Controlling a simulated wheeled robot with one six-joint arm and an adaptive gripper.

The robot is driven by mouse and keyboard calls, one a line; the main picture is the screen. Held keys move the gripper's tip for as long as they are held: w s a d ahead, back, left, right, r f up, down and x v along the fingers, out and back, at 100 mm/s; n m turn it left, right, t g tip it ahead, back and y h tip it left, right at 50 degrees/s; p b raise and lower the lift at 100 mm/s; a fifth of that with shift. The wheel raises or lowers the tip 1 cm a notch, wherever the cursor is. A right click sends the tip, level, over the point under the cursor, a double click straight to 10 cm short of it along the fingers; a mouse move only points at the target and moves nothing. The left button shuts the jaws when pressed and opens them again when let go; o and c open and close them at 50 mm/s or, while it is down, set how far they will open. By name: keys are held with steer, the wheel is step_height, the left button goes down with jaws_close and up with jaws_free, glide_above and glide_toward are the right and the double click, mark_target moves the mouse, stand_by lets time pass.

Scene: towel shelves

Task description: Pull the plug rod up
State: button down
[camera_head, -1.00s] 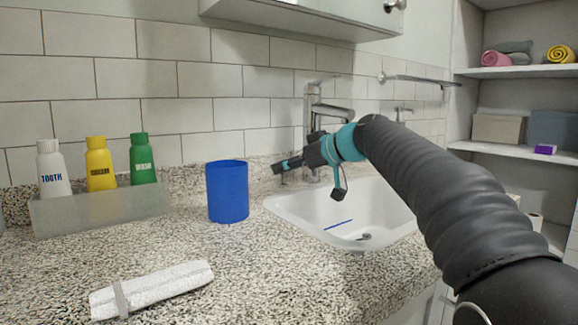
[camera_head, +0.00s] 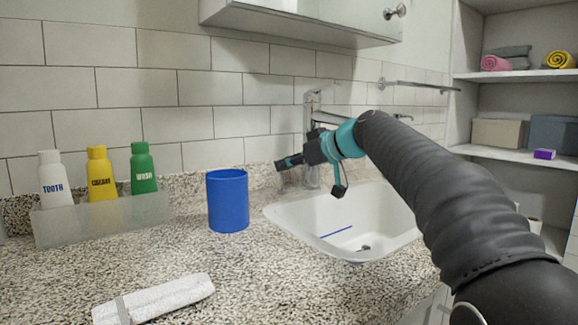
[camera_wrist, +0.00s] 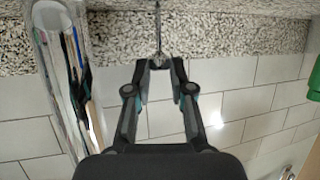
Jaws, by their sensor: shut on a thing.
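In the head view my gripper (camera_head: 283,163) is held above the back rim of the sink, just left of the faucet (camera_head: 312,120); the rod is too thin to make out clearly there. The faucet also shows as a chrome column at the left of the wrist view (camera_wrist: 62,60). The white sink (camera_head: 300,215) has a dark drain fitting (camera_head: 364,248) at its bottom.
A blue cup (camera_head: 228,202) stands left of the sink. A clear tray (camera_head: 60,228) with white, yellow and green bottles is farther left. A rolled white towel (camera_head: 160,300) lies in front. Tiled wall (camera_head: 180,85) is close behind; a cabinet (camera_head: 300,22) hangs above.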

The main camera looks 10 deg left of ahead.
steer(key=shift+r, duration=0.25)
steer(key=c, duration=1)
jaws_free()
steer(key=shift+d, duration=0.1)
steer(key=v, duration=1.1)
steer(key=shift+s+d, duration=0.25)
steer(key=shift+d, duration=0.05)
steer(key=shift+r, duration=0.1)
